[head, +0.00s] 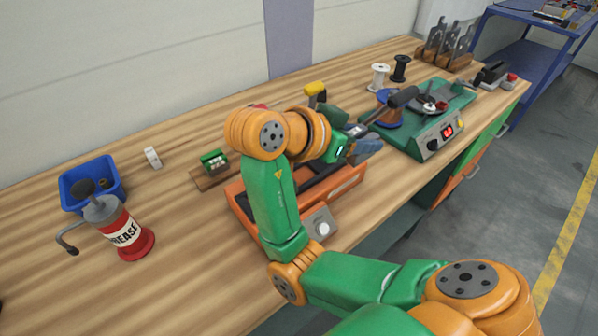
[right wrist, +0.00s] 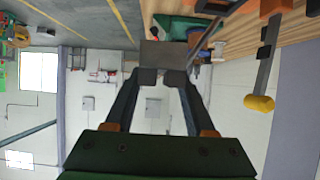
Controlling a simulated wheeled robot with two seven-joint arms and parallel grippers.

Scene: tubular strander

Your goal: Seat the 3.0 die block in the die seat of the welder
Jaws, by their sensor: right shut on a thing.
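My right gripper (head: 372,136) is above the far right end of an orange bench machine (head: 345,187), which has dark top parts and a yellow-tipped lever (head: 316,89). In the right wrist view my right gripper (right wrist: 161,77) is shut on a plain grey block (right wrist: 164,53), held at the fingertips; any marking on it cannot be read. The block is in the air, apart from the bench. I cannot tell for certain that the orange machine is the welder; its die seat is hidden behind my arm. My left gripper is not in view.
A green machine (head: 462,100) with a red display stands to the right, with a blue spool (head: 388,113) beside it. A small green box (head: 214,160), a blue bin (head: 91,179) and a grease can (head: 121,230) are on the left.

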